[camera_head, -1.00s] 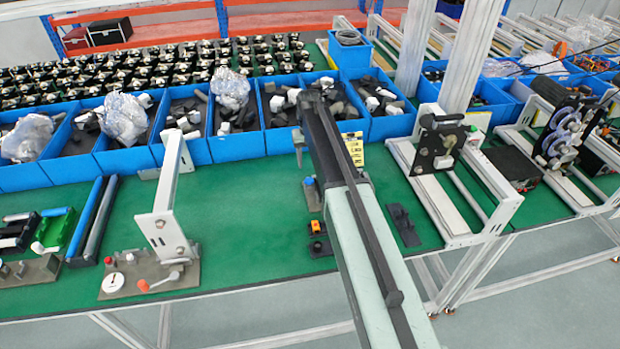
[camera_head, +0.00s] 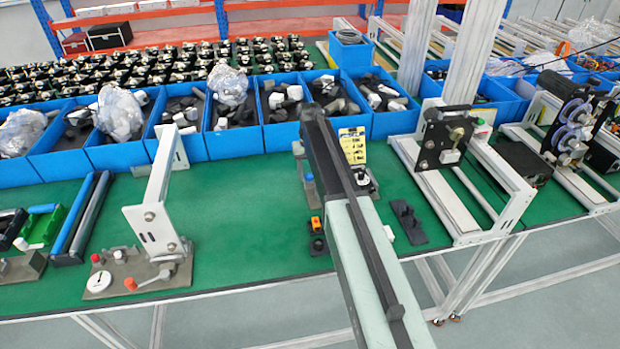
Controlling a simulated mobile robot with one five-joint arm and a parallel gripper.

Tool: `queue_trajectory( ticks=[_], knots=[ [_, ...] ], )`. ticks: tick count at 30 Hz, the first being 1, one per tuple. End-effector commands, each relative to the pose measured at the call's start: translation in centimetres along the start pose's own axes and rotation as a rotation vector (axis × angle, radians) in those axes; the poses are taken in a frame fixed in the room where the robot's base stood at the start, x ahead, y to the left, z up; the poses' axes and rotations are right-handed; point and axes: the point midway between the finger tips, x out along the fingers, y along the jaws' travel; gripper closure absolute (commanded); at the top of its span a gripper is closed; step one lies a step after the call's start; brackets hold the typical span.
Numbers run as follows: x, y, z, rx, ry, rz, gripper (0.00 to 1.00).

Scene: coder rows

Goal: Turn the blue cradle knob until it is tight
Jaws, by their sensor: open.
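The small blue knob (camera_head: 308,177) shows just left of my arm, on a grey fixture on the green bench. Its cradle is largely hidden by my arm. My arm reaches from the bottom of the picture toward the blue bins and ends above the fixture. Part of my gripper (camera_head: 298,149) shows as a small grey piece at the left of the arm's end, above the knob. My gripper is open. The arm hides most of it, so contact with the knob cannot be told.
A yellow panel (camera_head: 353,146) stands right of my arm, and a dark bracket (camera_head: 407,222) lies nearer. An orange-and-black switch (camera_head: 316,224) is in front of the knob. A white upright stand (camera_head: 150,220) is at left. Green bench between stand and arm is clear.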

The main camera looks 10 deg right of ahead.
Motion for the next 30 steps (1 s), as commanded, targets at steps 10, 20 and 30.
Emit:
queue_trajectory(
  ticks=[10, 20, 30],
  knots=[
    [-0.03, -0.07, 0.00, 0.000, 0.000, 0.000, 0.71],
    [0.02, -0.09, 0.00, 0.143, 0.000, -0.001, 1.00],
    [0.12, -0.13, 0.01, 0.805, 0.000, -0.001, 1.00]
  ],
)
